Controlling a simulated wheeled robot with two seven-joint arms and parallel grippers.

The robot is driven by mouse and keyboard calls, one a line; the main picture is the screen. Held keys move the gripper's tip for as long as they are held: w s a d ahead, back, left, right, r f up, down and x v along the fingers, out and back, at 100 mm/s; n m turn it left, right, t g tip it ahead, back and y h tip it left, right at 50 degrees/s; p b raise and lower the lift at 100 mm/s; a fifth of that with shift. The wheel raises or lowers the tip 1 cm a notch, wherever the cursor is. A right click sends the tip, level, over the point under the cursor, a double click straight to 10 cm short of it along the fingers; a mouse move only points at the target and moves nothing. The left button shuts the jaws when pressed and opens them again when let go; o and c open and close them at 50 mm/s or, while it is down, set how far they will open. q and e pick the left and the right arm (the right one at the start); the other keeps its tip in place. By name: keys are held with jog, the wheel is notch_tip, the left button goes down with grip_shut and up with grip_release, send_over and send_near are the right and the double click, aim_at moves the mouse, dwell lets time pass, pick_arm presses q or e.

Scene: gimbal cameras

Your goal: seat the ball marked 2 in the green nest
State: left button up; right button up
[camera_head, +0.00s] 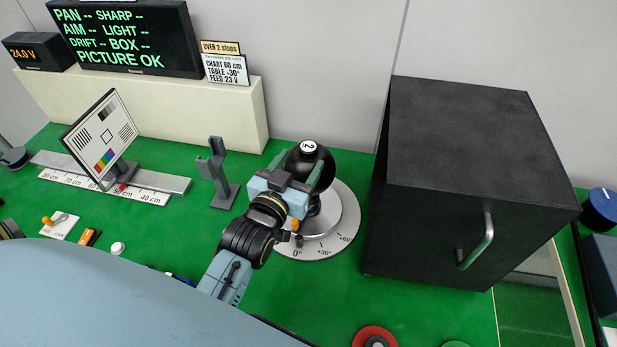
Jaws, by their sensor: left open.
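The ball marked 2 (312,158) is black with a white number spot on top. It sits above the round white turntable (338,240), apparently on a mount mostly hidden by my gripper. My left gripper (303,176) is at the ball with its fingers open, one on each side of it. I cannot tell whether the fingers touch it. A green disc (456,345), perhaps the green nest, is cut off by the bottom edge. My right gripper is not in view.
A large black box with a handle (478,155) stands right of the turntable. A red round piece (374,337) lies at the bottom. A grey forked post (217,172) and a chart on a rail (103,140) stand left. Green table shows between the turntable and red piece.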

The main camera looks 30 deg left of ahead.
aim_at(305, 154)
pick_arm(q)
jog(key=shift+w+a, duration=0.2)
jog(key=shift+w, duration=2.5)
grip_shut()
